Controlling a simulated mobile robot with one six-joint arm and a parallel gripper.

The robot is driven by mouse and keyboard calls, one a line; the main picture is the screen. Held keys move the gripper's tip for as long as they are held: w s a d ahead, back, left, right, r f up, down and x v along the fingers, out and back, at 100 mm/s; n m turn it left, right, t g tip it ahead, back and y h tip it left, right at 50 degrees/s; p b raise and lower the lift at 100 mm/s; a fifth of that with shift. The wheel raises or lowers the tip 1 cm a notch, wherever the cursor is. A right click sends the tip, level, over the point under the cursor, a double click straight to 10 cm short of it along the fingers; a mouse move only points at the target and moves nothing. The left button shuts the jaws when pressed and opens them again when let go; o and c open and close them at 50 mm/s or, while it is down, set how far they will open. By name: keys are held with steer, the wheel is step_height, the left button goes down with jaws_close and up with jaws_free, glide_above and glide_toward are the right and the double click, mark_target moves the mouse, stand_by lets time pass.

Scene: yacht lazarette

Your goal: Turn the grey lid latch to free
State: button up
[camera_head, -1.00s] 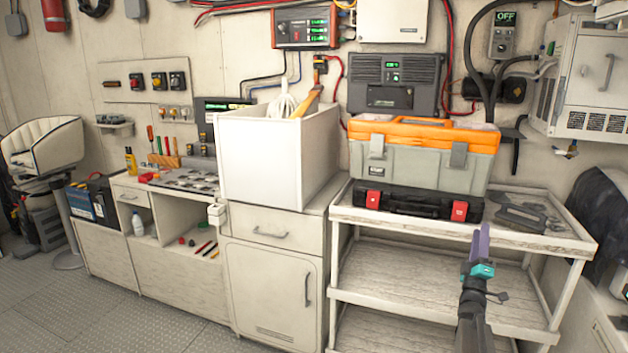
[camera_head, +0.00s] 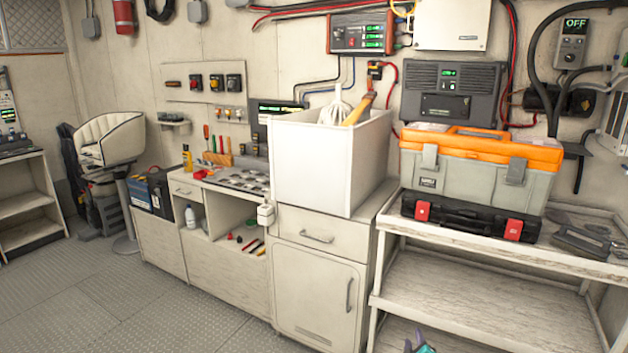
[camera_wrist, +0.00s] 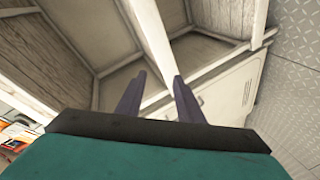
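A grey toolbox (camera_head: 456,178) with an orange lid (camera_head: 480,146) sits on the top shelf of the rack. Two grey lid latches show on its front, the left latch (camera_head: 429,157) and the right latch (camera_head: 516,171). Both appear to hang flat over the lid seam. My gripper shows only as a small teal and purple part (camera_head: 420,343) at the bottom edge of the head view, well below the toolbox. In the wrist view my gripper (camera_wrist: 159,77) has its two purple fingers apart, with nothing between them. The toolbox does not show clearly there.
A black case (camera_head: 466,217) with red clasps lies under the toolbox. The rack's shelves (camera_head: 450,282) are bare below. A white bin (camera_head: 315,165) holding tools stands on the cabinet to the left. A grey multi-part tool (camera_head: 588,240) lies right of the toolbox. Floor at left is clear.

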steer(key=s+a+f+m+g+y+p, duration=0.15)
steer(key=s+a+f+g, duration=0.25)
steer(key=s+a+f, duration=0.55)
steer(key=s+a+f+g+y, duration=0.2)
steer(key=s+a+f+g, duration=0.4)
steer(key=s+f, duration=0.5)
steer(key=s+a+r+m+g, duration=0.1)
steer(key=s+m+g, duration=0.6)
steer(key=s, duration=2.3)
steer(key=a+g, duration=0.1)
steer(key=g, duration=0.2)
